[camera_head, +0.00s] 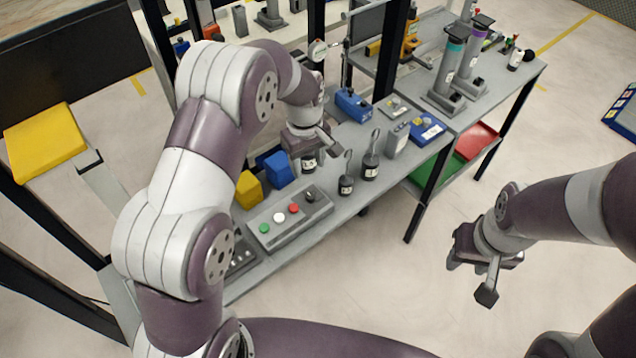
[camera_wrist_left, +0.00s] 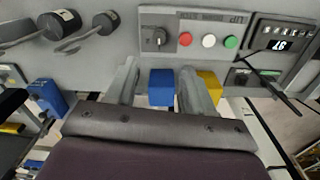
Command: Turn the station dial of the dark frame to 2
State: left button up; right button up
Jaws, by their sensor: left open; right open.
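The station dial (camera_head: 310,195) is a small black knob at the right end of a grey control box (camera_head: 270,234) that also carries red, white and green buttons. In the left wrist view the dial (camera_wrist_left: 154,38) shows upside down, left of the red button; its setting is too small to read. My left gripper (camera_head: 314,148) is over the bench behind the control box, partly hidden by its own wrist. In its wrist view the two fingers (camera_wrist_left: 159,70) are apart, below the dial and not touching it. My right gripper (camera_head: 471,277) is open and empty over the floor at right.
Blue (camera_head: 274,168) and yellow (camera_head: 249,190) blocks stand behind the control box. Black weights with upright handles (camera_head: 369,165) stand to its right. A digital display (camera_wrist_left: 281,44) is beside the box. Dark posts (camera_head: 393,50) rise from the bench. Floor in front is clear.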

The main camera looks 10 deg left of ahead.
aim_at(311, 195)
pick_arm(q)
notch_tip(311, 195, down, 11)
jog(key=shift+w+d+f+p, duration=0.1)
jog(key=shift+w+d+p, duration=0.05)
jog(key=shift+p, duration=0.7)
jog(key=shift+f, duration=0.55)
grip_shut()
